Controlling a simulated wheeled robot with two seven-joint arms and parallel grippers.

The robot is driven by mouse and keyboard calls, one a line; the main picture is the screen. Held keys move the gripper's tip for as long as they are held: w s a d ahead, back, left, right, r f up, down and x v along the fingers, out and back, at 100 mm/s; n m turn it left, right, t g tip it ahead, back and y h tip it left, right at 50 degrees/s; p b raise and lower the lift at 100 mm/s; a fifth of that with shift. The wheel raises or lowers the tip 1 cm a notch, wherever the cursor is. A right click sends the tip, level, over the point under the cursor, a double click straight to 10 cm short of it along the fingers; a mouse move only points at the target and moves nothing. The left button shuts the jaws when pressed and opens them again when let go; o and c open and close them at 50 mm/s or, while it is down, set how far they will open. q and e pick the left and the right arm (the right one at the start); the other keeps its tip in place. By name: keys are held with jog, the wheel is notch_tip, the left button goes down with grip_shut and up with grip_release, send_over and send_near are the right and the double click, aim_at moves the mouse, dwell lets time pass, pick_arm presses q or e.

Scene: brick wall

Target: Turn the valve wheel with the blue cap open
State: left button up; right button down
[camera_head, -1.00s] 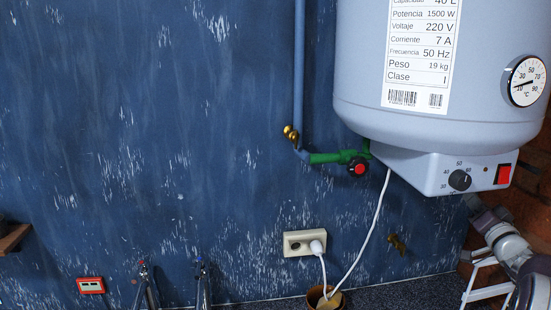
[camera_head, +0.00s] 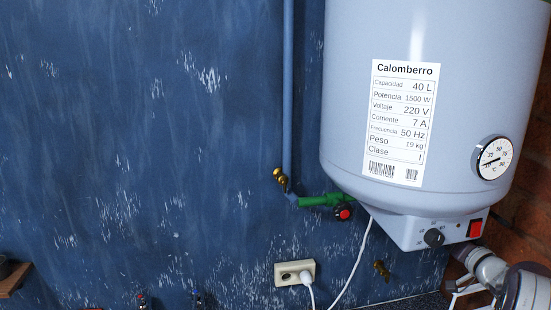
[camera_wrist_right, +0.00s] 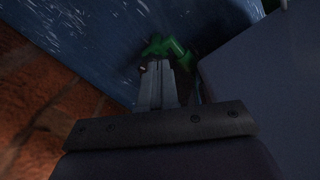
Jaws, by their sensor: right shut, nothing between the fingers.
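A valve wheel with a red cap (camera_head: 344,213) sits on a green pipe fitting (camera_head: 315,201) under the water heater (camera_head: 400,120) in the head view. No blue-capped wheel can be made out there; the heater covers the area behind it. In the right wrist view, green pipework (camera_wrist_right: 170,48) shows just beyond the fingertips of my right gripper (camera_wrist_right: 155,70). The gripper is shut and empty; whether it touches the pipework cannot be told. In the head view my right arm enters at the lower right, and its fingers are hidden. My left gripper is out of view.
The heater has a dial, a knob and a red switch (camera_head: 475,228). A wall socket (camera_head: 295,272) with a white cable is below. A brick wall (camera_head: 510,215) stands at the right. A small wooden shelf (camera_head: 14,279) is at the far left. The blue wall is mostly clear.

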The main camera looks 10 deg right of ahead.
jog(key=w, duration=0.1)
jog(key=w+p, duration=0.1)
jog(key=w, duration=0.1)
jog(key=w+p, duration=0.1)
jog(key=w, duration=0.1)
jog(key=shift+a+r, duration=0.2)
jog(key=shift+r, duration=0.3)
jog(key=shift+p, duration=0.35)
jog(key=shift+d+f+p, duration=0.4)
jog(key=shift+d+p, duration=0.2)
jog(key=shift+d+f+p, duration=0.4)
jog(key=shift+d+p, duration=0.2)
